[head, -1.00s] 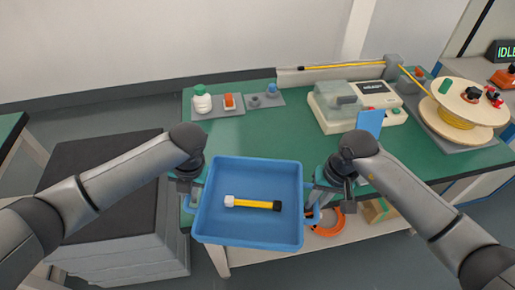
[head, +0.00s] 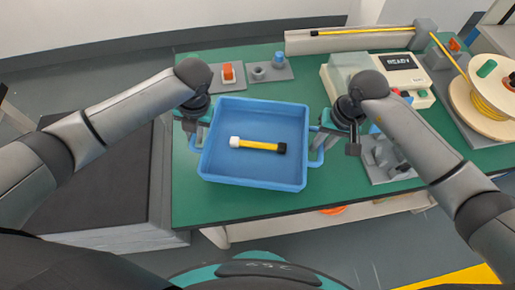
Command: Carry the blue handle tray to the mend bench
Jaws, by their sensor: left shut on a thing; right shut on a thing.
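The blue handle tray (head: 245,180) is at the middle of the head view, over the green top of the bench (head: 235,208). I cannot tell whether it touches the bench. A yellow cable piece (head: 260,145) with a white end and a black end lies inside it. My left gripper (head: 195,132) is shut on the tray's left handle (head: 194,143). My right gripper (head: 322,135) is shut on the tray's right handle (head: 317,155). The fingertips are partly hidden by my wrists.
A machine with a "READY" display (head: 398,62) stands behind right of the tray. A cable spool (head: 490,95) is at the far right. A grey fixture (head: 385,158) lies right of the tray. Small mats with an orange item (head: 228,73) and a blue-topped item (head: 279,60) lie behind.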

